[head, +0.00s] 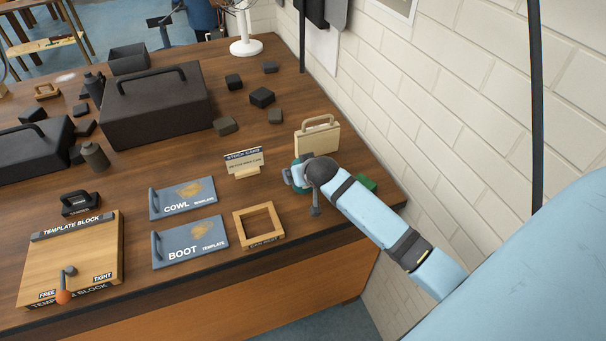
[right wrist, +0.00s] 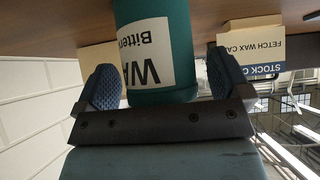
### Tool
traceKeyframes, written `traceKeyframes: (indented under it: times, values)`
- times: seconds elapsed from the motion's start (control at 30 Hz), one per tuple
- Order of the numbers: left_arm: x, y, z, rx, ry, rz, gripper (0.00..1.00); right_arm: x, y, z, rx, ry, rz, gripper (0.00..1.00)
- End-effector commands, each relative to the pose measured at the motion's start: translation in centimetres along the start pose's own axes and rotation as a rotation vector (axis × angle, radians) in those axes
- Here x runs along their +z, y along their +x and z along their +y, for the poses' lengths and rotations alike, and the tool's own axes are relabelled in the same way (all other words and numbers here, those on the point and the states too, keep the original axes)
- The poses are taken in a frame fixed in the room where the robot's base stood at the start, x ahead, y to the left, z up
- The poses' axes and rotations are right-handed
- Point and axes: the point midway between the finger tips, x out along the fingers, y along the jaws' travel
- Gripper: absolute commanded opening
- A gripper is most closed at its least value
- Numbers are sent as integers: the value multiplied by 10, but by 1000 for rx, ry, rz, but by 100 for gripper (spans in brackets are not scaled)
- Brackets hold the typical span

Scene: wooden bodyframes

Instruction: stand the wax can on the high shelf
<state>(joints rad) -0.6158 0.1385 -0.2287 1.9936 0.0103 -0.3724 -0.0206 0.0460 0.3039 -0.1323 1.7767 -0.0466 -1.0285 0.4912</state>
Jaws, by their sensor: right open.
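The wax can is a teal cylinder with a white label, seen upside down in the right wrist view (right wrist: 160,45). It stands between the two fingers of my right gripper (right wrist: 165,85), which is open around it; I cannot tell whether either finger touches it. In the head view my right gripper (head: 297,178) is low over the right part of the bench and hides most of the can. My left gripper is not in view. I cannot make out the high shelf in either view.
The stock card (head: 244,162) stands left of my gripper. A pale wooden case (head: 317,140) is behind it and a green block (head: 366,183) to its right. A square wooden frame (head: 258,226) lies in front. The white brick wall (head: 455,100) borders the bench.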

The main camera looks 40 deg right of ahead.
Motion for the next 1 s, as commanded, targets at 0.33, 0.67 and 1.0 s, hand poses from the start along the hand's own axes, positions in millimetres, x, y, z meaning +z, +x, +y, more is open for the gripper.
traceKeyframes:
  times: [0.33,0.67,1.0]
  values:
    - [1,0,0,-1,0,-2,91,1,7,0,-1,0,0,89]
    - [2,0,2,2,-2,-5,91,0,7,0,-1,0,1,33]
    - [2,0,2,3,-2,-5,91,-8,0,0,-1,1,4,33]
